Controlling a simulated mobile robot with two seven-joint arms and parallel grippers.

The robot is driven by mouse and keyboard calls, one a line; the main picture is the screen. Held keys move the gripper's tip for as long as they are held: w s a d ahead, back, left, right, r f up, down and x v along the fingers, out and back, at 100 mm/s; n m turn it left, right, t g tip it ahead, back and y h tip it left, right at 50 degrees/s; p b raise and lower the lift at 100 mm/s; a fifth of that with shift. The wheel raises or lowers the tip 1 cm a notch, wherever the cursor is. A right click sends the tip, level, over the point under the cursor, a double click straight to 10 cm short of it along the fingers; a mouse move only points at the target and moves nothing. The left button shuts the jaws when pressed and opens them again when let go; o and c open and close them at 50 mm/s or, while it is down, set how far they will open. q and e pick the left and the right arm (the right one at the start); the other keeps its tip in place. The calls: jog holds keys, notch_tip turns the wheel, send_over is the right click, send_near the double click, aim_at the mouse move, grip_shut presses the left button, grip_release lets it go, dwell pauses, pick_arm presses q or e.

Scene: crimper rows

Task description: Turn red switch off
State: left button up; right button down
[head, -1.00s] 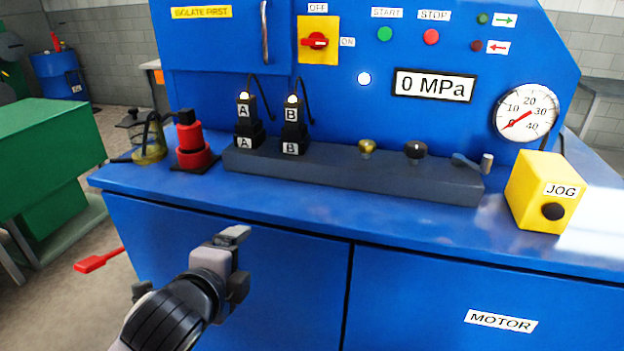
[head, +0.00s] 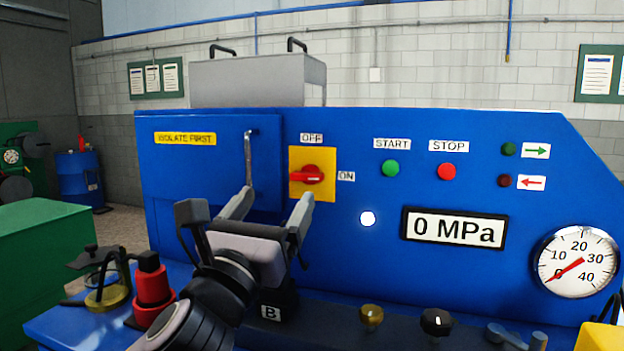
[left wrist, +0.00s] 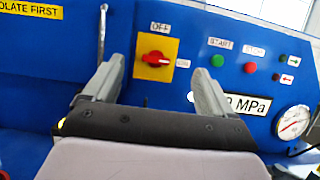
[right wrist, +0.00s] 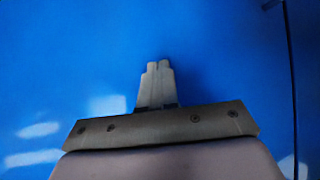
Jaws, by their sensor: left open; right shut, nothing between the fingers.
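The red rotary switch (head: 308,174) sits on a yellow plate (head: 326,190) on the blue panel. OFF is printed above it and ON to its right. Its handle lies roughly level, with its end toward ON. My left gripper (head: 270,197) is open and empty, below and left of the switch in the head view, apart from it. In the left wrist view the switch (left wrist: 153,60) shows beyond and between the spread fingers (left wrist: 155,90). My right gripper (right wrist: 158,68) is shut and empty before a plain blue surface; the head view does not show it.
A vertical metal handle (head: 249,160) stands left of the switch. The START button (head: 390,168), STOP button (head: 447,171) and 0 MPa display (head: 454,228) are to its right. Below are a red cylinder (head: 152,287), a brass knob (head: 371,316) and a black knob (head: 436,321).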

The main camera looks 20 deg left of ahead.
aim_at(305, 181)
pick_arm(q)
jog(key=w, duration=0.5)
jog(key=w+p, duration=0.1)
jog(key=w, duration=0.5)
jog(key=shift+w+d+r, duration=0.1)
jog(key=shift+w+d, duration=0.05)
jog(key=shift+d, duration=0.05)
jog(key=shift+w+r+p, duration=0.2)
jog(key=shift+w+p, duration=0.15)
jog(key=shift+w, duration=0.3)
pick_arm(e)
jog(key=shift+s+r, duration=0.4)
jog(key=shift+r, duration=0.3)
pick_arm(q)
jog(key=c, duration=1.1)
